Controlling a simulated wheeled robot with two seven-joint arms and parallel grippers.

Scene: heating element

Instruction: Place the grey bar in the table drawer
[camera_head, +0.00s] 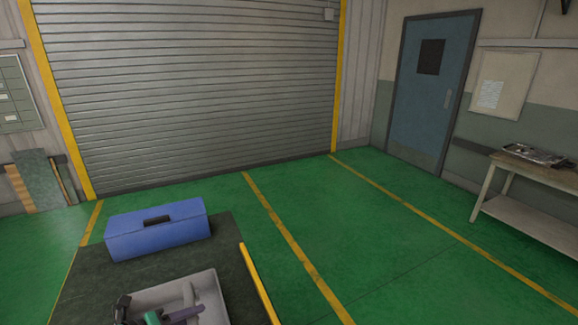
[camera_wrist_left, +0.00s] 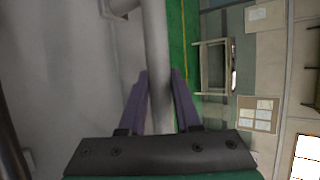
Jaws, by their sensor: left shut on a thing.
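The grey bar (camera_wrist_left: 156,40) shows in the left wrist view as a long, smooth rod between the purple fingers of my left gripper (camera_wrist_left: 158,78). The fingers are shut on it. In the head view my left gripper (camera_head: 187,314) is at the bottom edge, in front of or over a light grey tray (camera_head: 207,279). A short upright grey piece shows beside the fingers there, likely part of the bar. I cannot tell whether the bar touches the tray. I cannot make out a table drawer in either view. My right gripper is not in view.
A blue toolbox (camera_head: 157,231) stands behind the tray on a dark surface (camera_head: 232,263). A workbench (camera_head: 541,171) with a metal item (camera_head: 530,155) on it stands at the right wall. The green floor (camera_head: 350,235) between is clear. A blue door (camera_head: 432,95) is at the back right.

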